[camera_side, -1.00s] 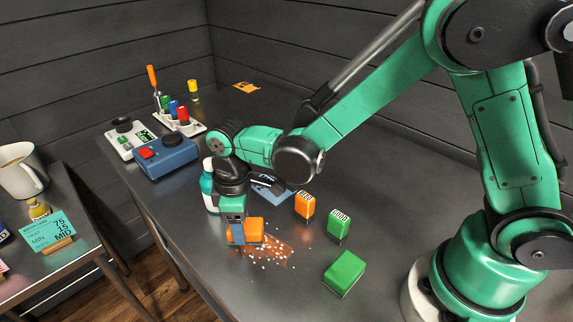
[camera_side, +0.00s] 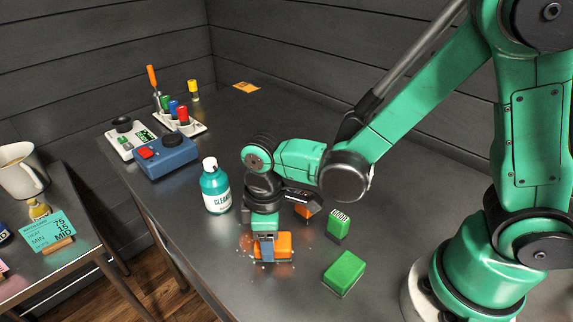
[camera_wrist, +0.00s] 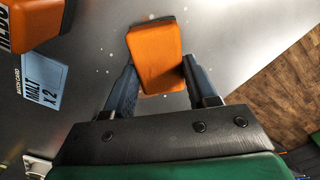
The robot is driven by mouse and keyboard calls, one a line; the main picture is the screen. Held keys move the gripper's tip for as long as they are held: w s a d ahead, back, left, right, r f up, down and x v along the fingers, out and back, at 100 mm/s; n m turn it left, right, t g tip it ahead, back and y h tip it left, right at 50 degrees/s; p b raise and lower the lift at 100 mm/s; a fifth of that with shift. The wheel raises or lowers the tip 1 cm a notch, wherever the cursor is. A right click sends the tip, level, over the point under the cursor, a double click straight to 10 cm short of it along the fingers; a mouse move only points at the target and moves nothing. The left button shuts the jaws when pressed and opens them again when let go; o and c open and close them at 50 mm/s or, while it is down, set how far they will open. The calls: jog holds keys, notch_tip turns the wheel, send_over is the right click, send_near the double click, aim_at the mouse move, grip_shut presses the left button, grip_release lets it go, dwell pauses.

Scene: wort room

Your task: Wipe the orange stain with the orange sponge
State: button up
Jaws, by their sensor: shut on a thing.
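The orange sponge (camera_side: 284,246) lies flat on the grey metal table, over the stained patch. My gripper (camera_side: 266,250) points down and is shut on the sponge. In the wrist view the sponge (camera_wrist: 155,52) sits between the two fingers of my gripper (camera_wrist: 160,78), slightly tilted.
A teal cleaner bottle (camera_side: 215,190) stands left of my wrist. An orange box (camera_side: 303,211), partly hidden, and a green box (camera_side: 338,222) stand behind to the right. A green block (camera_side: 344,271) lies at right. A blue card (camera_wrist: 41,82) shows in the wrist view.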

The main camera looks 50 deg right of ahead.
jog(key=shift+s+f, duration=0.15)
jog(key=shift+s, duration=1.75)
jog(key=shift+w, duration=0.75)
jog(key=shift+w+r, duration=0.2)
jog(key=shift+w, duration=0.9)
jog(key=shift+w+f, duration=0.1)
jog(key=shift+w, duration=3.3)
notch_tip(320, 180, up, 8)
